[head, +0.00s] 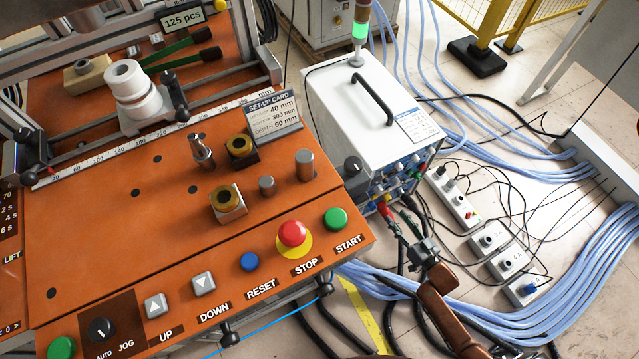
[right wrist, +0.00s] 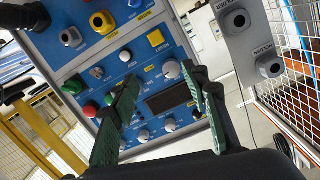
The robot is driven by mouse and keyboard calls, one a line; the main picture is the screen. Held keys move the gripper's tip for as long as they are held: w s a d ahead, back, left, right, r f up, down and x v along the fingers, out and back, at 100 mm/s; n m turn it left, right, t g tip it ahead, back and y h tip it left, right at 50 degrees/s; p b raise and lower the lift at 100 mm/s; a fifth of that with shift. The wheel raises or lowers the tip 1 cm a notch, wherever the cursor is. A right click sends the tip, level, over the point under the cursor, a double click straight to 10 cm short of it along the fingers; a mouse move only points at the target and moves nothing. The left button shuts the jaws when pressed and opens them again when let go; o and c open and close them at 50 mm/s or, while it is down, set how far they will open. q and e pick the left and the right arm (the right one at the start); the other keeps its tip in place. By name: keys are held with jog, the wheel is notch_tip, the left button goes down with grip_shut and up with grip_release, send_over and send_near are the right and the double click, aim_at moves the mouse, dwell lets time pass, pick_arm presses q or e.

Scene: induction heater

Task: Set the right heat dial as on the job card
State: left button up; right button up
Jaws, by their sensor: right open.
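The white power box (head: 375,85) stands right of the orange machine. Its blue front panel, crowded with knobs and sockets, fills the middle of the right wrist view (right wrist: 105,75). Several pale round knobs show there, one at the upper right (right wrist: 172,69) and others near a dark display (right wrist: 168,97); I cannot tell which is the right heat dial or read a setting. A white card (head: 417,124) lies on the box top, its print too small to read. My right gripper (head: 399,217) is open and empty before the panel; its fingers frame it (right wrist: 162,80). My left gripper is not in view.
The orange machine bench (head: 110,220) carries a set-up card (head: 271,115), posts and push buttons. Outlet boxes (head: 455,205) and pale blue cable bundles (head: 580,270) lie on the floor at right. A yellow fence (head: 490,30) stands behind.

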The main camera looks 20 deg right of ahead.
aim_at(380, 193)
jog(key=shift+t+y, duration=0.4)
jog(key=shift+t, duration=0.2)
jog(key=w+b, duration=0.1)
jog(key=w, duration=0.2)
jog(key=w+r+b, duration=0.1)
jog(key=w+b, duration=0.1)
jog(key=w, duration=0.1)
jog(key=w+a+b, duration=0.1)
jog(key=w, duration=0.2)
jog(key=shift+r+b, duration=0.3)
jog(key=shift+b, duration=0.05)
jog(key=shift+w+a+r+b, duration=0.15)
jog(key=shift+w+b, duration=0.15)
jog(key=shift+w, duration=0.4)
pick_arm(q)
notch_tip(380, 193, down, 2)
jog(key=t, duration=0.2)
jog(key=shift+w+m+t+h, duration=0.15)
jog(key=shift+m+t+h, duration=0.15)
pick_arm(e)
jog(key=shift+c, duration=0.6)
grip_shut()
